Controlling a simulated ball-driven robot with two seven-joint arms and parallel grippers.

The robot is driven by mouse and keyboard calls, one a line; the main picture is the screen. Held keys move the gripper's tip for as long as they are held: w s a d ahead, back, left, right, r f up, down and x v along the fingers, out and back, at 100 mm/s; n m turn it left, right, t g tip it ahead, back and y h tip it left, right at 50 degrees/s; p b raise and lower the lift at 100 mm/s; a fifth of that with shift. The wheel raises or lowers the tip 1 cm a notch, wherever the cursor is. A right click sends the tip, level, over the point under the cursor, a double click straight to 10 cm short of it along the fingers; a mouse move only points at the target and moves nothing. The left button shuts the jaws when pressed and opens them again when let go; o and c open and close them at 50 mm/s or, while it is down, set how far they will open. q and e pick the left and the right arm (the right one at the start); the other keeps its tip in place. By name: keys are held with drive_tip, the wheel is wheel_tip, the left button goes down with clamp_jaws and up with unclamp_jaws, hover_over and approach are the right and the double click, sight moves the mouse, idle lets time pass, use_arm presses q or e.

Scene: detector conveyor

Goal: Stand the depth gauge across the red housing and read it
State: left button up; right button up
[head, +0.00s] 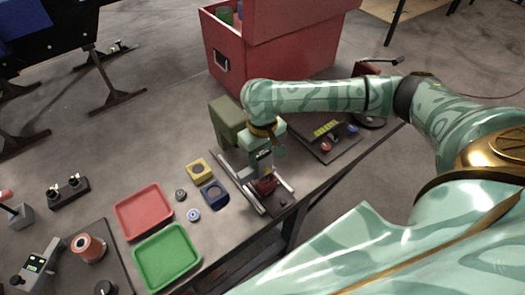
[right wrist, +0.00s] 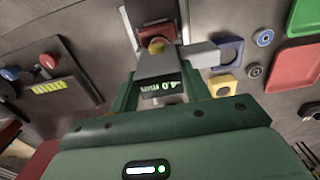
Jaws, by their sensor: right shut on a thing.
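The red housing (head: 265,186) sits between the pale rails of a short conveyor (head: 243,190) in the head view. The right wrist view shows part of the housing (right wrist: 152,34), with a yellow round piece (right wrist: 157,46) in front of it. My right gripper (head: 263,149) is shut on the grey depth gauge (right wrist: 168,62), directly over or at the housing. The gauge's lit green display (right wrist: 162,87) appears to read 4.0 mm. The gauge's feet are hidden, so I cannot tell whether it touches the housing. My left gripper is not in view.
Left of the conveyor are a yellow block (head: 199,169), a blue block (head: 214,194), a red tray (head: 144,212) and a green tray (head: 167,257). A dark panel with coloured buttons (head: 328,140) lies to the right. A large red box (head: 270,50) stands behind.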

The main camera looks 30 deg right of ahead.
drive_tip(key=o, duration=1.3)
drive_tip(key=shift+f, duration=0.2)
drive_tip(key=shift+c, duration=0.2)
drive_tip(key=shift+r, duration=0.1)
drive_tip(key=shift+r+b, duration=0.35)
drive_tip(key=shift+b, duration=0.3)
wheel_tip(320, 180, up, 12)
drive_tip(key=p, duration=0.4)
drive_tip(key=shift+r, duration=0.15)
